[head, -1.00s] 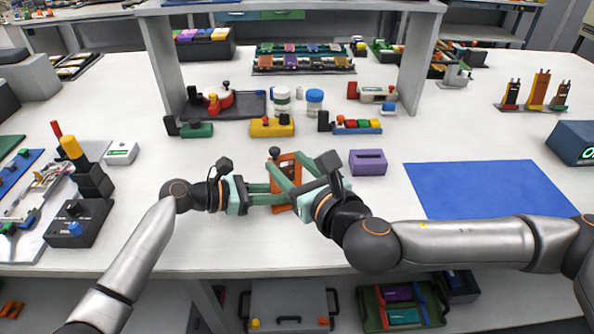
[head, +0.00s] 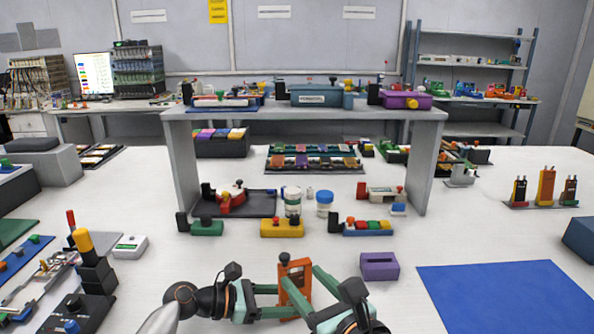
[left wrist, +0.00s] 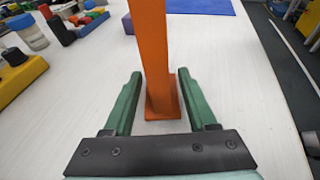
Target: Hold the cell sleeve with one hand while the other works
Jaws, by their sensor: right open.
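An upright orange holder (head: 296,284) with a window and a dark knob on top stands at the lower middle of the head view. I take it for the cell sleeve, but cannot be sure. My left gripper (left wrist: 160,76) is open, its green fingers either side of the orange upright, with gaps showing on both sides in the left wrist view. In the head view the left gripper (head: 288,300) reaches in from the left.
A purple slotted block (head: 379,267) lies right of the holder, and a blue mat (head: 505,295) farther right. Behind are a yellow block (head: 281,228), white-lidded jar (head: 293,203) and blue-lidded jar (head: 324,204). A grey shelf (head: 310,114) spans the back. Black stacked blocks (head: 95,272) stand left.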

